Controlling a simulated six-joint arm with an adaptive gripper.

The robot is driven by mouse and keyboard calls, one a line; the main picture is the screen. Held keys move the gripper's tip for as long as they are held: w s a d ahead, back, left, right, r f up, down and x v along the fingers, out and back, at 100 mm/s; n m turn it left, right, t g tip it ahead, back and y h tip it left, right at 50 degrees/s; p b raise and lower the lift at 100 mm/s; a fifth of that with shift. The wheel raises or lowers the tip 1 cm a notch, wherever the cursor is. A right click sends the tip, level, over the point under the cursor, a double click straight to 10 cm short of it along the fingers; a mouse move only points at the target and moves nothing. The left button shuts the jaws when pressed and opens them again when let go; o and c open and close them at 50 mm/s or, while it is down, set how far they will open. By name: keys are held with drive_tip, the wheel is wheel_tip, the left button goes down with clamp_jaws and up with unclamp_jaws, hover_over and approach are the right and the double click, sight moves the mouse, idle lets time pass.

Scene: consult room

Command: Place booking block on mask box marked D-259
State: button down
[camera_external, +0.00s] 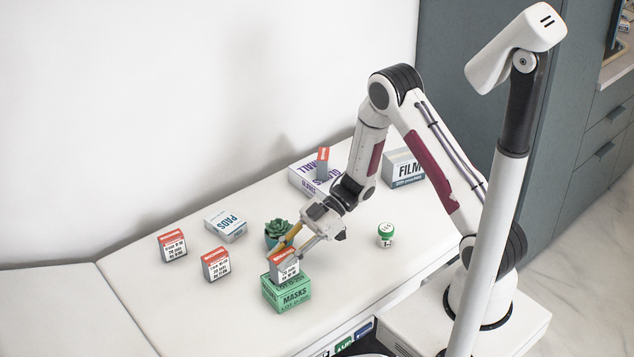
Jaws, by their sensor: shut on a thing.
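A booking block (284,268), white with dark print and an orange-red top, is in my gripper (287,250). The gripper is shut on it, reaching down from the upper right. The green mask box (288,297), lettered MASKS, is directly below the block at the front of the padded top. The block covers part of the box's upper face. I cannot tell whether the block touches the box or hangs just above it. The lot mark on the box is too small to read surely.
Two similar blocks stand at left, one farther back (172,246) and one nearer (216,264). A PADS box (226,227), a potted succulent (278,231), a green-lidded jar (385,235), a FILM box (405,169) and a gloves box (305,179) with a small orange-red-topped item (322,163) stand around.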

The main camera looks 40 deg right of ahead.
drive_tip(key=shift+f, duration=0.15)
drive_tip(key=c, duration=1.7)
unclamp_jaws()
drive_tip(key=shift+d+r, duration=0.35)
drive_tip(key=shift+d, duration=0.1)
drive_tip(key=shift+v, duration=5.5)
drive_tip(key=shift+w, duration=0.1)
